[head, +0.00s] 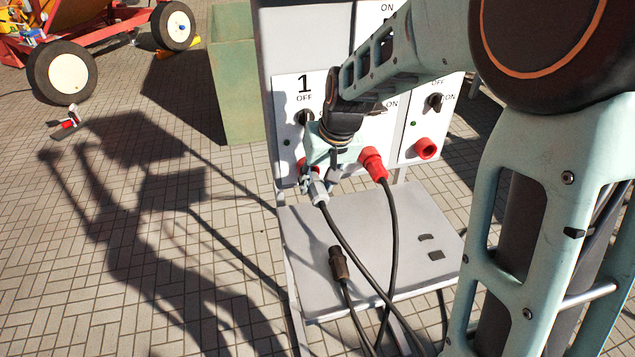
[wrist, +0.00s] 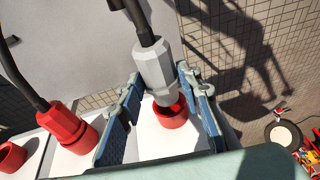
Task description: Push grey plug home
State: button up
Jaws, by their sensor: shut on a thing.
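The grey plug (wrist: 153,68) with its black cable sits between the two blue-padded fingers of my gripper (wrist: 160,76), which is shut on it. In the wrist view its front end is at the mouth of a red socket (wrist: 171,117) on the panel; part of the dark opening shows beside it. How deep it sits I cannot tell. In the head view my gripper (head: 311,181) holds the grey plug (head: 319,191) at the left unit, below the switch marked 1. There the gripper mostly hides the socket.
A red plug (head: 373,164) with a cable is in the middle unit, close beside my gripper. The right unit has a bare red socket (head: 425,148). A dark plug (head: 338,263) lies on the grey shelf (head: 400,215), with cables over the front edge. A green bin (head: 235,80) stands left.

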aim_at(323, 183)
jog(key=shift+w+a+p, duration=0.1)
jog(key=shift+w+a, duration=0.1)
jog(key=shift+w, duration=0.45)
jog(key=shift+w+a+p, duration=0.1)
jog(key=shift+w+a, duration=0.1)
jog(key=shift+w, duration=0.5)
jog(key=shift+w+a+p, duration=0.1)
jog(key=shift+w+a, duration=0.1)
jog(key=shift+w, duration=0.45)
dwell(0.4)
jog(key=o, duration=1.4)
jog(key=shift+o, duration=0.2)
jog(key=v, duration=1.2)
